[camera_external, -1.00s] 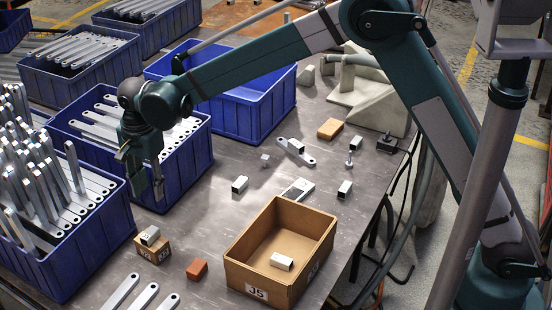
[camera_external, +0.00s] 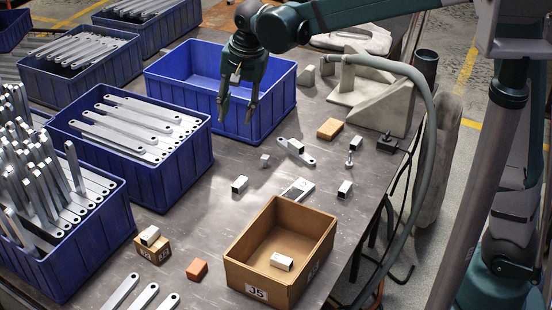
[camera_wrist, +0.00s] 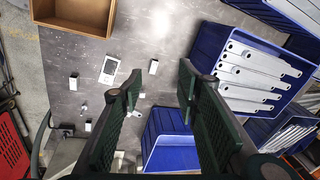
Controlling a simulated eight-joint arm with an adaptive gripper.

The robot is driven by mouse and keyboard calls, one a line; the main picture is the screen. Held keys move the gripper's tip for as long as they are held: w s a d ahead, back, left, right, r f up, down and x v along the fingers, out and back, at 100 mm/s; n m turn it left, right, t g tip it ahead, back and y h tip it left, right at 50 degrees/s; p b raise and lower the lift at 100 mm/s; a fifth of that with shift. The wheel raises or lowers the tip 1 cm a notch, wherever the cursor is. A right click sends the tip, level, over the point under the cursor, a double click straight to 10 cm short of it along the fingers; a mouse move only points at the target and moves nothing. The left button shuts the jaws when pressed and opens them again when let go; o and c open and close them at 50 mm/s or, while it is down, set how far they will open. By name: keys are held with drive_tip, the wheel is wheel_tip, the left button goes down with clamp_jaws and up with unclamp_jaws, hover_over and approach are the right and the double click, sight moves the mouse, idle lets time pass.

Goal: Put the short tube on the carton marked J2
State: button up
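A small brown carton (camera_external: 153,255) stands at the front left of the table; its labels are too small to read surely. A short square silver tube (camera_external: 150,236) lies on its top. Other short tubes lie on the table, one left of centre (camera_external: 240,184) and one to the right (camera_external: 345,189). Another tube (camera_external: 281,261) lies inside the larger open carton marked J5 (camera_external: 245,272). My gripper (camera_external: 238,112) is open and empty, pointing down in front of the empty blue bin. In the wrist view its fingers (camera_wrist: 160,100) are wide apart, with tubes (camera_wrist: 153,67) beyond them.
Blue bins of flat metal bars (camera_external: 185,160) line the left side. An empty blue bin (camera_external: 275,105) stands behind my gripper. An orange block (camera_external: 197,269), a tan block (camera_external: 330,128), a bracket (camera_external: 298,190) and loose bars lie on the table. Bare table lies around the central tubes.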

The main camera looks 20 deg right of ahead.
drive_tip(key=s+d+r+n+t, duration=0.1)
drive_tip(key=s+d+r, duration=0.15)
drive_tip(key=d, duration=0.65)
drive_tip(key=s+d+r+n+t, duration=0.1)
drive_tip(key=s+d+r, duration=0.15)
drive_tip(key=d, duration=0.65)
drive_tip(key=s+d+r+n+t, duration=0.15)
drive_tip(key=s+d, duration=0.25)
drive_tip(key=d, duration=0.6)
drive_tip(key=s+d+f+n+t+h, duration=0.1)
drive_tip(key=s+d+f, duration=0.3)
drive_tip(key=s+d, duration=1)
drive_tip(key=d+n, duration=0.1)
drive_tip(key=d, duration=0.2)
drive_tip(key=shift+s+t, duration=0.2)
drive_tip(key=shift+t, duration=0.15)
